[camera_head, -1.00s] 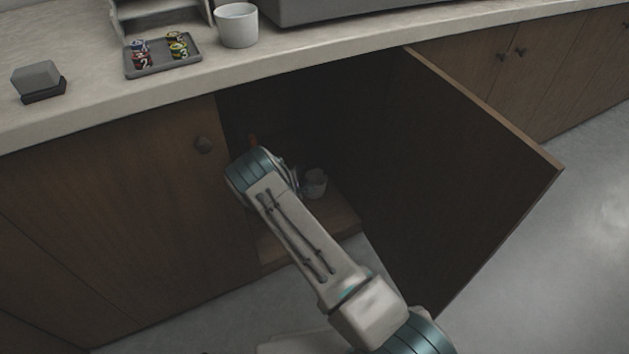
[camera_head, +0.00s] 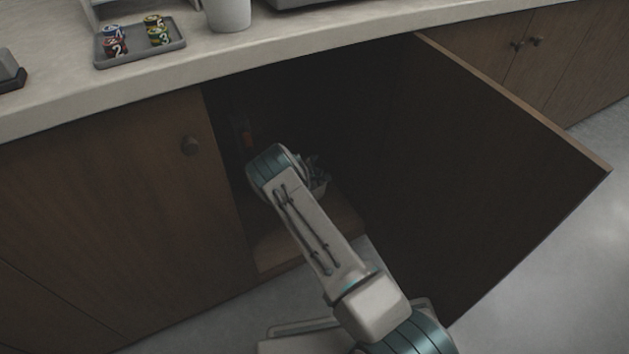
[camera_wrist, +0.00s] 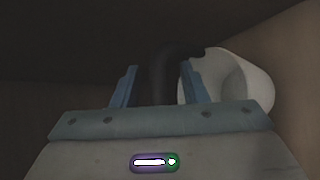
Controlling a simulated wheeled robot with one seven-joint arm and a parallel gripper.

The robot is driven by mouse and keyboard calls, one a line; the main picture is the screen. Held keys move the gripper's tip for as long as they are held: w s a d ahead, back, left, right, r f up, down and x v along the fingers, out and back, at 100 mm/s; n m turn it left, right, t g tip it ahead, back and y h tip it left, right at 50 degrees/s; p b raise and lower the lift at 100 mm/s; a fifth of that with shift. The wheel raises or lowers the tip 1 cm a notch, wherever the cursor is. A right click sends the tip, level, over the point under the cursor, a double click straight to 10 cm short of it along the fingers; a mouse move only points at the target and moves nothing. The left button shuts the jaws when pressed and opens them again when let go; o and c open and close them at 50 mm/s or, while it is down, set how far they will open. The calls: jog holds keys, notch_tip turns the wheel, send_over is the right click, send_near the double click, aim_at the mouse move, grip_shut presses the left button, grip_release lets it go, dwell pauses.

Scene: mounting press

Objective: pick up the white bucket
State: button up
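The white bucket (camera_wrist: 248,85) is at the right in the wrist view, its open mouth visible, and my right finger overlaps its left part. My gripper (camera_wrist: 160,67) is open, with its two blue fingers apart. A dark curved shape (camera_wrist: 163,80) shows between the fingers and runs toward the bucket's rim; I cannot tell what it is. The bucket lies right of the gap between the fingers.
The open cabinet door (camera_head: 490,170) stands to the right of my arm. The closed left door (camera_head: 100,210) is beside the opening. The counter (camera_head: 300,40) above holds a tray (camera_head: 140,55) and a white container (camera_head: 228,12).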

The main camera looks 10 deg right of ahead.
jog(key=shift+a+r, duration=0.1)
jog(key=shift+a, duration=0.05)
grip_shut()
